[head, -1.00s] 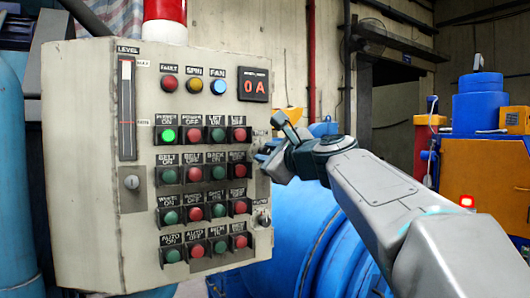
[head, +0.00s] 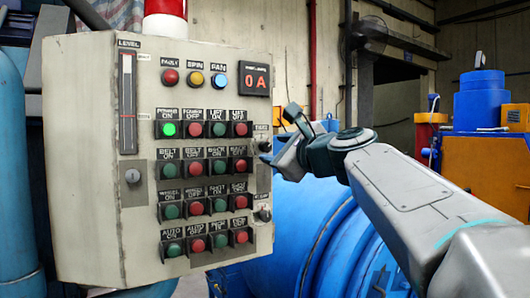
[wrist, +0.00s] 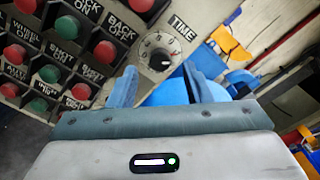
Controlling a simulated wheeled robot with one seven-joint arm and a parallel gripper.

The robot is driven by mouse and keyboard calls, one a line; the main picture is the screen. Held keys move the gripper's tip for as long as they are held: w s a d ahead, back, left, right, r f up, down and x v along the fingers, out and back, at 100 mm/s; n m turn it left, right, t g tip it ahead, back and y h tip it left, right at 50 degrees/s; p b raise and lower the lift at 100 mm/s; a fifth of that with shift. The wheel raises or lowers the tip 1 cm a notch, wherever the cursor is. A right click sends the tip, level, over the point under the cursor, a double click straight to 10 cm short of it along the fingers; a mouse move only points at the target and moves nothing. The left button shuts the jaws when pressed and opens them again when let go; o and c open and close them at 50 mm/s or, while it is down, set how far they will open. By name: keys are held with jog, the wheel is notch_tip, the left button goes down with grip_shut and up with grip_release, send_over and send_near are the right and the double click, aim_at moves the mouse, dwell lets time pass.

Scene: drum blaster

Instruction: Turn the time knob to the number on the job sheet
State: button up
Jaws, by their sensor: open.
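The time knob (wrist: 158,58) is a round dial with a dark centre and a pale numbered ring, beside the word TIME in the wrist view. Its number setting is too small to read surely. In the head view the knob (head: 264,146) sits at the upper right edge of the grey control panel (head: 85,150). My gripper (wrist: 160,88) is open and empty, its two blue-grey fingers on either side of the knob in the picture and apart from it. In the head view my gripper (head: 277,140) is just right of the knob. No job sheet is seen.
Rows of red and green buttons (head: 205,185) lie left of the knob. A second small knob (head: 264,213) sits below it on the panel edge. A blue drum (head: 310,230) stands behind my arm. A red lit display (head: 257,82) reads "0A".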

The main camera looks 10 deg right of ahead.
jog(key=b+v, duration=0.2)
jog(key=v, duration=0.8)
jog(key=shift+s, duration=0.3)
jog(key=s+a+f+n+g, duration=0.1)
jog(key=a+f+n+g, duration=0.15)
jog(key=f, duration=0.55)
jog(key=a+f+n+g+h, duration=0.15)
jog(key=f+n, duration=0.25)
jog(key=f, duration=0.4)
jog(key=s+a+f+n+g, duration=0.1)
jog(key=f+n+g, duration=0.25)
jog(key=f, duration=0.45)
jog(key=s+f+n+g+h, duration=0.2)
jog(key=s+f+n, duration=0.4)
jog(key=f, duration=0.5)
jog(key=s+f+n+g+h, duration=0.2)
jog(key=s+f+n+g, duration=0.2)
jog(key=s+f+n, duration=0.3)
notch_tip(320, 180, down, 4)
jog(key=shift+d+f+n, duration=0.1)
jog(key=shift+d+n, duration=0.2)
jog(key=shift+d, duration=0.05)
